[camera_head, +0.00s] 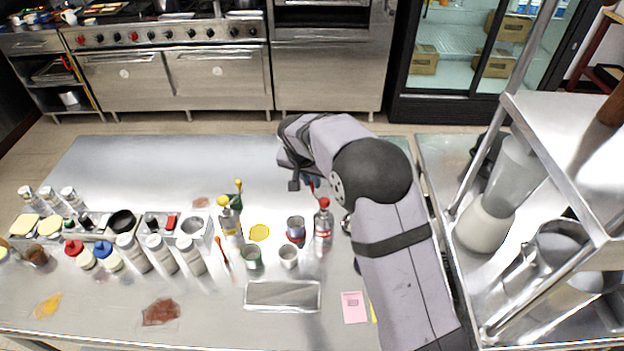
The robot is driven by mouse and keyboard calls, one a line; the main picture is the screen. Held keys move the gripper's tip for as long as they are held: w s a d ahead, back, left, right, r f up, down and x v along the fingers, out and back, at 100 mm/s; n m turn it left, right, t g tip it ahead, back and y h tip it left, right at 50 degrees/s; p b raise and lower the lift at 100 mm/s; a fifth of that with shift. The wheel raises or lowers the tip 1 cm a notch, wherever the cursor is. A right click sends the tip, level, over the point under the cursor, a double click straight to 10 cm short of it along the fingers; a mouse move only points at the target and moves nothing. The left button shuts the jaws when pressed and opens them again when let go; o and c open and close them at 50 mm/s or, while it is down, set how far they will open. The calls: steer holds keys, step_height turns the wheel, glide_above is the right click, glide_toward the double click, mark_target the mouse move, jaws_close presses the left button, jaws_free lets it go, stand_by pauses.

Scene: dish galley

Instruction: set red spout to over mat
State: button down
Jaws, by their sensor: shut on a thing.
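A clear bottle with a red spout (323,222) and a red-and-white label stands upright, right of centre on the steel table. My gripper (309,183) is small in this view and partly hidden by my wrist, just above and left of that bottle. It is shut, with a bit of red at its tips; the exact contact is hard to see. A shiny grey rectangular mat or shallow tray (283,296) lies near the front of the table, below and left of the bottle. It looks empty.
A red-banded cup (295,229), a green cup (251,257) and a pale cup (288,256) stand between bottle and mat. Bottles with yellow spouts (229,222) stand left, by a yellow disc (259,232). A pink card (354,307) lies right of the mat. The back is clear.

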steer(key=shift+a, duration=0.1)
steer(key=s+a+n+g+y+b, duration=0.1)
steer(key=s+a+n+y+b, duration=0.2)
steer(key=n, duration=0.9)
steer(key=shift+s+n+y+b, duration=0.4)
steer(key=shift+s+y+b, duration=0.4)
steer(key=shift+s+b, duration=0.75)
steer(key=shift+s, duration=0.15)
steer(key=c, duration=1.7)
jaws_free()
steer(key=shift+c, duration=0.2)
steer(key=b+v, duration=0.2)
steer(key=v, duration=0.5)
steer(key=shift+r, duration=0.2)
